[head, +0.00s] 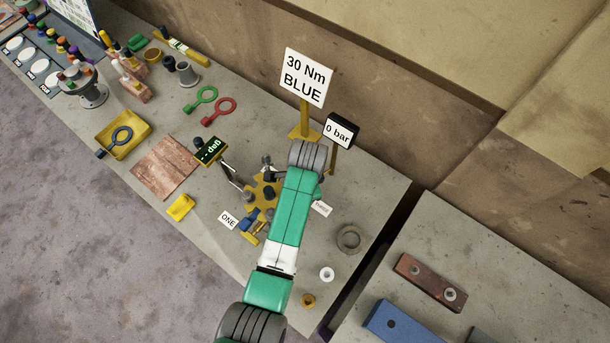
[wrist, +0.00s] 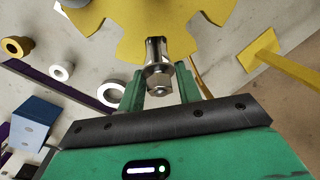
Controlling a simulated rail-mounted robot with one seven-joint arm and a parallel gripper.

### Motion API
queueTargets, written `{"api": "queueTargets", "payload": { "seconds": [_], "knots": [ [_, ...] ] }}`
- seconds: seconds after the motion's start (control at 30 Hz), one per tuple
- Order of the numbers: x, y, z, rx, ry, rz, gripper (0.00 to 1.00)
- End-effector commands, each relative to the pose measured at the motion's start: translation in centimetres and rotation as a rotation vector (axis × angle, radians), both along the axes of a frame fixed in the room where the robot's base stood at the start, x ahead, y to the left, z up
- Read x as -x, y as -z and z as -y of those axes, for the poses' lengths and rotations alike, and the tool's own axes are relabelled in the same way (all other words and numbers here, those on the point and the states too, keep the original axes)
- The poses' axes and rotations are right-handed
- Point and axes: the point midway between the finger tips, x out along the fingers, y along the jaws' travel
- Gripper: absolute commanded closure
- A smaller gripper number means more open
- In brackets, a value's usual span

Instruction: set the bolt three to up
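The yellow slotted flange (head: 258,201) stands on the bench in the head view, partly covered by my arm. Small labels beside it read "ONE" (head: 228,220) and apparently "THREE" (head: 320,208). In the wrist view the flange (wrist: 165,25) fills the top, with a metal bolt (wrist: 157,62) at its slotted edge, its hex nut toward me. I cannot read which bolt this is. My gripper (wrist: 163,84) has its two green fingers apart, one on each side of the bolt, with narrow gaps showing. The head view hides the fingers behind my arm.
A "30 Nm BLUE" sign (head: 305,77) and a "0 bar" display (head: 340,130) stand behind the flange. A black readout (head: 211,151) is left of it. A grey ring (head: 348,238), white ring (head: 327,274) and brass ring (head: 308,300) lie to the right.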

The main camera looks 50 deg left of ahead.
Motion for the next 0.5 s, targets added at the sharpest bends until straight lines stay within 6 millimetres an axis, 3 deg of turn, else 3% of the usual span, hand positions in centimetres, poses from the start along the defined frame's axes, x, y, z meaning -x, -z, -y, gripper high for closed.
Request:
{"api": "queueTargets", "payload": {
  "seconds": [0.17, 0.5],
  "knots": [
    [0.0, -0.8, 0.0, -0.001, 0.0, 0.002, 0.66],
    [0.2, -7.0, 0.6, 0.0, 0.0, 0.001, 0.66]
  ]
}}
